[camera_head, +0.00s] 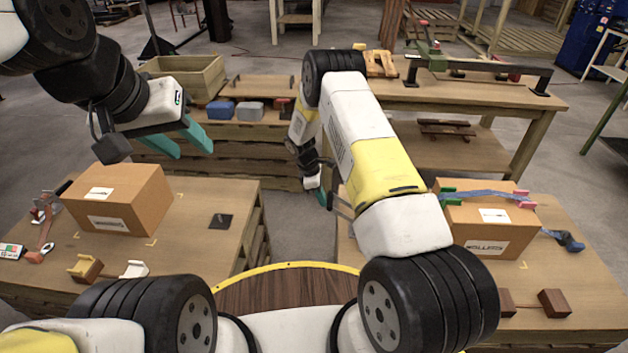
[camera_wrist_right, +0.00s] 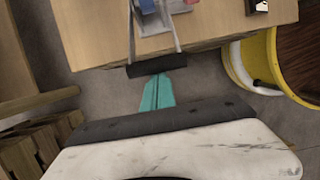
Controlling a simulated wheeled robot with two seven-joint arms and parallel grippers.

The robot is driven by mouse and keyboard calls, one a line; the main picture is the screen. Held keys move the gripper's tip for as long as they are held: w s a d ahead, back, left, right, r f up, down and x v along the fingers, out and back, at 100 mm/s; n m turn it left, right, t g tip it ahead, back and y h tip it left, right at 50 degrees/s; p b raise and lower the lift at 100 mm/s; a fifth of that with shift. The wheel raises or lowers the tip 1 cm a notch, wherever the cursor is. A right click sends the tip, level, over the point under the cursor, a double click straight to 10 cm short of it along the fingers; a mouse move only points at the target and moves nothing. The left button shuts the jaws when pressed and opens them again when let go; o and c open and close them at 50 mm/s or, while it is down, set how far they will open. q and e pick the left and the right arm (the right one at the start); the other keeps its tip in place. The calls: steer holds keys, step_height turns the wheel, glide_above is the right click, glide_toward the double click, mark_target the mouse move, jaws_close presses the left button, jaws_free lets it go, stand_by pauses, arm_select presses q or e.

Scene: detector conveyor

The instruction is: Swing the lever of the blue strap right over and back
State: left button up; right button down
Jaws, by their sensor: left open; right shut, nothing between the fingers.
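The blue strap (camera_head: 485,193) lies over the top of a cardboard box on the right table, between green and pink corner pieces. A blue piece (camera_head: 567,240) lies on the table to the right of this box; I cannot make out whether it is the strap's lever. My right gripper (camera_head: 322,197) is shut and empty over the gap between the tables, well left of the strap. Its teal fingertips show together in the right wrist view (camera_wrist_right: 160,92). My left gripper (camera_head: 182,140) is open and empty above and behind the left box, its two teal fingers apart.
The right box (camera_head: 480,237) stands on the right table (camera_head: 570,285), with brown blocks (camera_head: 552,303) in front. Another box (camera_head: 118,198) stands on the left table (camera_head: 195,262), beside an orange strap piece (camera_head: 42,245). My right arm crosses in front of the right table's left part.

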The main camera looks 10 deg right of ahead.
steer(key=shift+s+d+r+y, duration=0.1)
steer(key=shift+d+r+y, duration=0.35)
steer(key=shift+r, duration=0.1)
